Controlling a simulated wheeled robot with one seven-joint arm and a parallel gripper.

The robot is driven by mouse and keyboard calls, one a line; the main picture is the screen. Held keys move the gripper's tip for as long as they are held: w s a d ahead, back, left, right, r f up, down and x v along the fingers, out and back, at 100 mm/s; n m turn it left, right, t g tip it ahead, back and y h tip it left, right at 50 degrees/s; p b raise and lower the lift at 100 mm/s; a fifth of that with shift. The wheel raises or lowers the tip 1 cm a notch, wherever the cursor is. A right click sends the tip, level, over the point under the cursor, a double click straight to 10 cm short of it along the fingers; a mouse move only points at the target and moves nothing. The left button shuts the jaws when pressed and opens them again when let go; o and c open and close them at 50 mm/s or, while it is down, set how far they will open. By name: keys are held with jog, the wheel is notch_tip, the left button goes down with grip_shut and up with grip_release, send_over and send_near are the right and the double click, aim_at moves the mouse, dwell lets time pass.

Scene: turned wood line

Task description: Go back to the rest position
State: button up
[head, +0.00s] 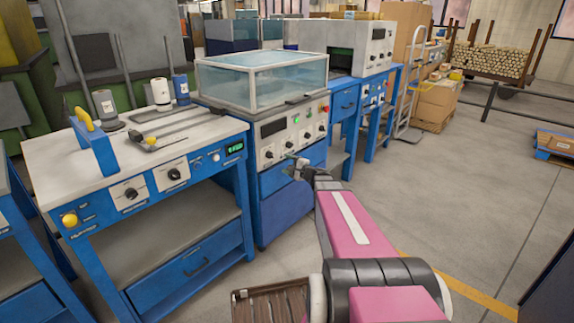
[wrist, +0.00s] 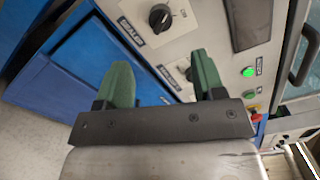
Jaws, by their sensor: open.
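My gripper (wrist: 162,78) shows in the wrist view with its two green fingers well apart and nothing between them. In the head view my gripper (head: 293,166) is small, at the end of my pink arm, in front of the blue machine with the clear cover. Its fingers are hard to make out there. The machine's control panel (head: 277,142) is behind the fingers; in the wrist view the panel (wrist: 208,30) shows a black knob (wrist: 160,17) and lit green buttons (wrist: 248,72). I cannot tell whether the fingers touch the panel.
A workbench (head: 215,128) with a blue tool and rods stands at the left. The clear cover (head: 262,80) is down on the machine. A hand truck (head: 413,85) and cartons (head: 436,100) stand further back. The floor (head: 480,190) at right is largely open.

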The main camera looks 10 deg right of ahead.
jog(key=s+a+f+n+g+h, duration=0.1)
jog(key=s+a+f+n+g, duration=0.3)
jog(key=s, duration=0.3)
jog(key=s+a+f+n+g, duration=0.3)
jog(key=s+a+n+g, duration=0.2)
jog(key=s+a, duration=0.15)
jog(key=s+d+f+n+g+h, duration=0.1)
jog(key=s+d+n+g+h, duration=0.1)
jog(key=s, duration=0.5)
jog(key=s+d+f+n+g+h, duration=0.1)
jog(key=s+d+n+g+h, duration=0.1)
jog(key=s+h, duration=0.5)
jog(key=shift+s+d+f+n+g+h, duration=0.3)
jog(key=shift+s+n+g, duration=0.25)
jog(key=shift+n+g, duration=0.3)
